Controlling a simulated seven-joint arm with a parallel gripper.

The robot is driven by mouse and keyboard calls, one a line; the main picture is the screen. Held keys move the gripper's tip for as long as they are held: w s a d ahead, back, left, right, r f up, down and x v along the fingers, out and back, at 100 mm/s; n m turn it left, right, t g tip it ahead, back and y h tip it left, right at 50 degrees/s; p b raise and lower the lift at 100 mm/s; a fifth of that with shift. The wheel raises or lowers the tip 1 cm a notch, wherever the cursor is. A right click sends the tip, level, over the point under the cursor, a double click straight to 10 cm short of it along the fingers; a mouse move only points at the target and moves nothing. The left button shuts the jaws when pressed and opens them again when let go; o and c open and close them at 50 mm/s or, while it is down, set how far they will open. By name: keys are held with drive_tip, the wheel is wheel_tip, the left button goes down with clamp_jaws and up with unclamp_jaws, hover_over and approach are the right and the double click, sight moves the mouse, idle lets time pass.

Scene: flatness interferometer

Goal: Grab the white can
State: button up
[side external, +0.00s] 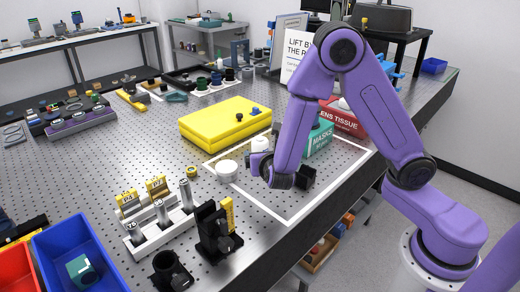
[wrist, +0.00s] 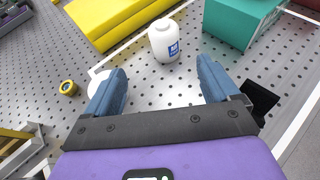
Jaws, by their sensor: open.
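The white can (wrist: 164,42) is a small white jar with a narrower neck and a blue label, standing upright on the perforated table. It also shows in the side view (side external: 260,144), just behind my gripper (side external: 261,165) and partly covered by it. In the wrist view my gripper (wrist: 162,72) has its two blue fingers spread wide with nothing between them. The can stands beyond the fingertips, roughly centred between them, with a visible gap.
A flat white round piece (side external: 226,168) lies left of my gripper. A yellow case (side external: 225,122) is behind it, a teal masks box (side external: 319,139) and red lens tissue box (side external: 343,118) behind right. A black block (side external: 305,178) sits close by on the right.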

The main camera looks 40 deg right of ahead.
sight(260, 148)
drive_tip(key=x, duration=1.1)
drive_tip(key=shift+s+d, duration=0.1)
drive_tip(key=x, duration=0.4)
drive_tip(key=shift+s+d+f, duration=0.15)
drive_tip(key=shift+d+f, duration=0.1)
drive_tip(key=shift+d, duration=0.05)
drive_tip(key=shift+w+d+f, duration=0.2)
drive_tip(key=shift+w+d, duration=0.1)
drive_tip(key=shift+w, duration=0.2)
drive_tip(key=c, duration=1.1)
